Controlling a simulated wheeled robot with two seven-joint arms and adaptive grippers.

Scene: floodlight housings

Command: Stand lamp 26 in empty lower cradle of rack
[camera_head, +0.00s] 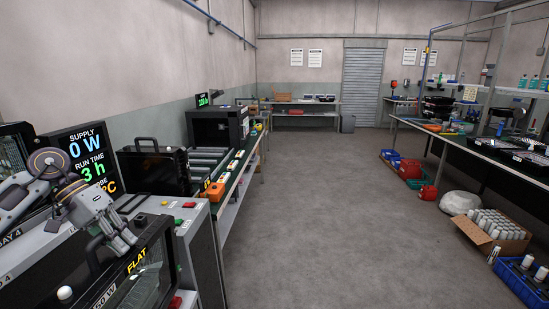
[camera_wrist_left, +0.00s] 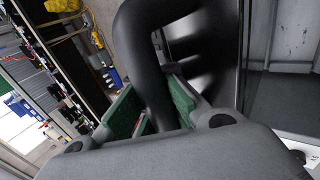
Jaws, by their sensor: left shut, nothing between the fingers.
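A black floodlight housing marked FLAT (camera_head: 152,264) stands at the lower front left, cut off by the picture edge. I cannot read a 26 on any lamp. My left gripper (camera_head: 124,240) is over this housing, at its top handle, and points down. In the left wrist view a thick black handle (camera_wrist_left: 143,50) runs down to the green-padded fingers (camera_wrist_left: 158,115). The gripper is shut with nothing held; the handle hides how close the fingertips are. Another black lamp with a top handle (camera_head: 154,168) stands further back. I cannot make out the rack's empty lower cradle. My right gripper is out of view.
A supply display (camera_head: 86,157) stands behind my left arm. A grey control box with buttons (camera_head: 180,212) is beside the housing. A roller bench (camera_head: 212,160) runs back along the left. A carton of white cylinders (camera_head: 492,230) sits on the right floor. The middle floor is clear.

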